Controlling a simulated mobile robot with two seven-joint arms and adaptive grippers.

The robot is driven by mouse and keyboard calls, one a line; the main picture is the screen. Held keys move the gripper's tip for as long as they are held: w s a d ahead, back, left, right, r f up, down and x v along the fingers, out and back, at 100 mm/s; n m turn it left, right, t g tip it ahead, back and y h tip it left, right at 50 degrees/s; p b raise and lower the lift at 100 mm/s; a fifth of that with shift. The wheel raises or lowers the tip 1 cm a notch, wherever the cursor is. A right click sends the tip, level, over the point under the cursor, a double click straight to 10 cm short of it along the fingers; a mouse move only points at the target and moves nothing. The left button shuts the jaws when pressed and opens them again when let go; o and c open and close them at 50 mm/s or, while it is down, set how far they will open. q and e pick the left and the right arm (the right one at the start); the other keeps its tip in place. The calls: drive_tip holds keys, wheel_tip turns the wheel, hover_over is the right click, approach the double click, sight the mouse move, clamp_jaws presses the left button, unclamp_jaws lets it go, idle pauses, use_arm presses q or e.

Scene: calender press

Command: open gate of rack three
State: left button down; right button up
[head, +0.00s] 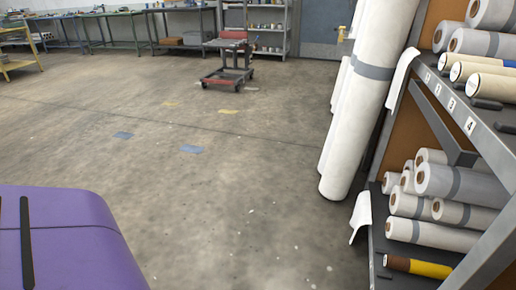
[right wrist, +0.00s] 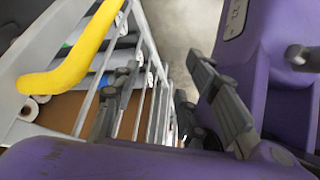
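The rack (head: 478,128) stands at the right of the head view, with small white number labels along its grey shelf edge. The label that reads 3 (head: 451,104) is between those of 2 and 4. Dark handle-like pieces (head: 487,104) lie near the shelf edge; I cannot tell which one belongs to rack three's gate. In the right wrist view, my right gripper (right wrist: 170,98) has its dark fingers spread apart, with nothing seen between them. Light grey bars (right wrist: 138,75) of a rack-like frame pass beside and behind its left finger. My left gripper is not in view.
Rolls (head: 455,184) fill the rack's shelves. Tall white rolls (head: 366,90) lean beside it. A yellow curved piece (right wrist: 75,60) is close to the right wrist camera. A red cart (head: 228,65) stands far back. The floor (head: 240,190) in the middle is clear.

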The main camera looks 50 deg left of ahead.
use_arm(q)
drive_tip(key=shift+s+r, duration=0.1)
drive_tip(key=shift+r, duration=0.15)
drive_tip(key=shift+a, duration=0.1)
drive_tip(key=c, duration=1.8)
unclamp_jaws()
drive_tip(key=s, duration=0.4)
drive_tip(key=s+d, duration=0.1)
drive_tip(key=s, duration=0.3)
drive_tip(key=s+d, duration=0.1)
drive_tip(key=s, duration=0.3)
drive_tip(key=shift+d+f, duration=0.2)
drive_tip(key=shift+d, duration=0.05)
